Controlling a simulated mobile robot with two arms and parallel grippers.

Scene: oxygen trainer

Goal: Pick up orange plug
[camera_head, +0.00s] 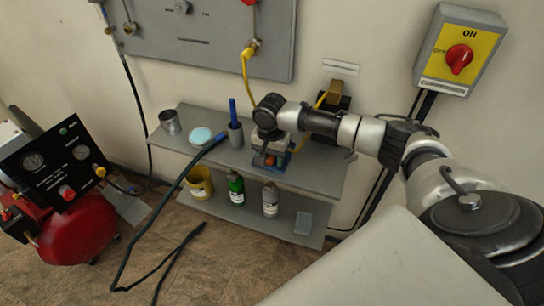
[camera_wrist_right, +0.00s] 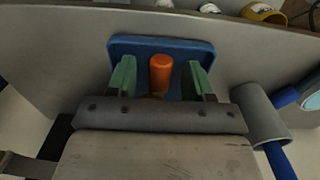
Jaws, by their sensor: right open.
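The orange plug (camera_wrist_right: 160,72) stands on a blue tray (camera_wrist_right: 203,48) on the grey shelf. In the right wrist view it lies between the two green fingers of my right gripper (camera_wrist_right: 162,80), which is open, with a gap on each side of the plug. In the head view the right gripper (camera_head: 268,148) hangs over the blue tray (camera_head: 278,170), and a small orange patch of the plug (camera_head: 269,160) shows beneath it. My left gripper is in neither view.
The grey shelf (camera_head: 318,172) also holds a metal cup (camera_head: 169,121), a pale blue round dish (camera_head: 200,136) and a grey holder with a blue tool (camera_head: 235,134). A wall panel (camera_head: 205,35) and a yellow switch box (camera_head: 461,50) are behind. Bottles stand on the lower shelf.

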